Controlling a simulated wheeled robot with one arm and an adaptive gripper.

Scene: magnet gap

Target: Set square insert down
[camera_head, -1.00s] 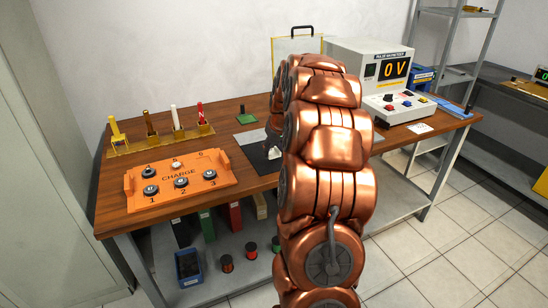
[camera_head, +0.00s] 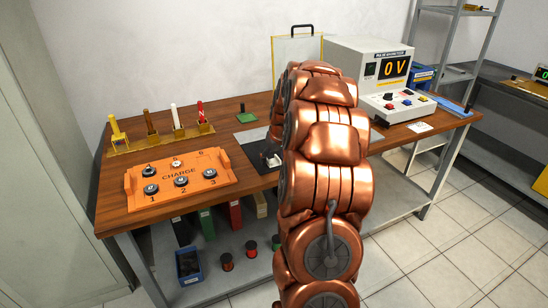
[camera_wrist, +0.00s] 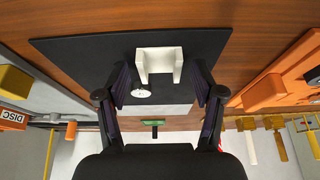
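A white U-shaped block (camera_wrist: 160,55) rests on the black mat (camera_wrist: 85,60), between and a little beyond my fingertips in the wrist view. My gripper (camera_wrist: 163,82) is open, with a visible gap between each finger and the block. I cannot tell which of these is the square insert. In the head view the white block (camera_head: 273,161) shows just left of my copper-coloured arm, which hides my gripper and much of the mat (camera_head: 248,146).
An orange CHARGE tray (camera_head: 180,183) with several round pieces sits left on the wooden table. Behind it is a brass rack (camera_head: 160,143) of coloured tools. A meter reading 0 V (camera_head: 370,75) stands at right.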

